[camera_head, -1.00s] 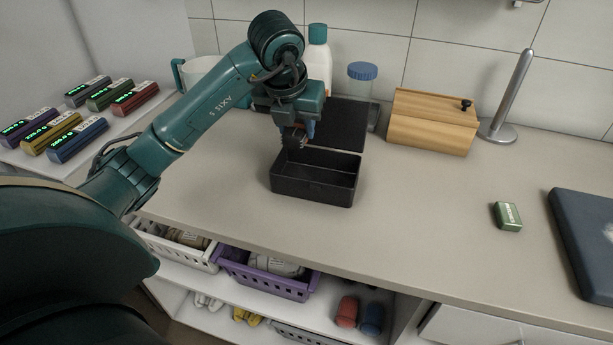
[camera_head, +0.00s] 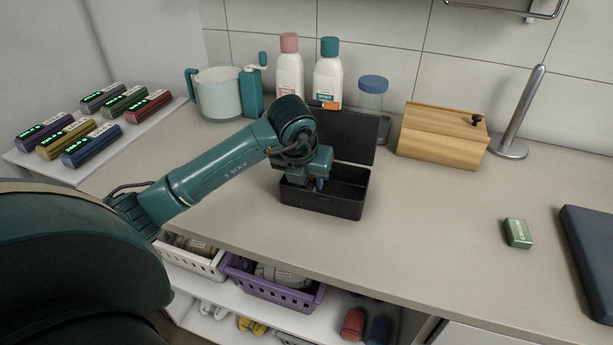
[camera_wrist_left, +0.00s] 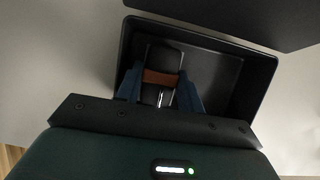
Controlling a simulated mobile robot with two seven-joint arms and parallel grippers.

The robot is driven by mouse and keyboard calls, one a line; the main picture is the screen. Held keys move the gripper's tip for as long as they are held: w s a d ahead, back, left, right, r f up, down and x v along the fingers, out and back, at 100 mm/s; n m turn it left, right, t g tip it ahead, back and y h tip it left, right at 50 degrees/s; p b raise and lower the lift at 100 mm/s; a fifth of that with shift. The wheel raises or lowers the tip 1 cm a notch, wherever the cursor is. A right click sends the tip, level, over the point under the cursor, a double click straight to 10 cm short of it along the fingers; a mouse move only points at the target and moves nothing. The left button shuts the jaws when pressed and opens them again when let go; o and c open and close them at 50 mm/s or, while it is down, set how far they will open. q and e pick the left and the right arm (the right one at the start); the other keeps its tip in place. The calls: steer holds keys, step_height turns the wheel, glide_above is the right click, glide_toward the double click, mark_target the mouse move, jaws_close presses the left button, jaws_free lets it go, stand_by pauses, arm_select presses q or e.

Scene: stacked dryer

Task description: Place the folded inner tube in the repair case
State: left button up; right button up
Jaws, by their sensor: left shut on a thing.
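The black repair case (camera_head: 335,207) stands open on the counter with its lid raised at the back. My left gripper (camera_head: 308,184) reaches down into the left part of the case; its fingertips are partly hidden by the front wall. In the left wrist view the blue fingers are shut on the folded inner tube (camera_wrist_left: 164,57), a black bundle with a brown band. The tube is within the outline of the case (camera_wrist_left: 262,78), on its left side. I cannot tell whether it touches the floor. The right part of the case looks empty. My right gripper is not in view.
Behind the case stand two white bottles (camera_head: 327,75), a blue-lidded jar (camera_head: 372,98) and a pitcher (camera_head: 219,95). A wooden box (camera_head: 440,140) and a metal holder (camera_head: 520,115) are to the right.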

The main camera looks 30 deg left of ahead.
arm_select(q)
steer(key=shift+f, duration=0.2)
steer(key=o, duration=0.8)
steer(key=shift+c, duration=0.2)
steer(key=shift+r, duration=0.1)
steer(key=shift+r, duration=0.15)
steer(key=v, duration=1.1)
steer(key=shift+s+r, duration=0.1)
steer(key=shift+r, duration=0.3)
steer(key=shift+d+r, duration=0.1)
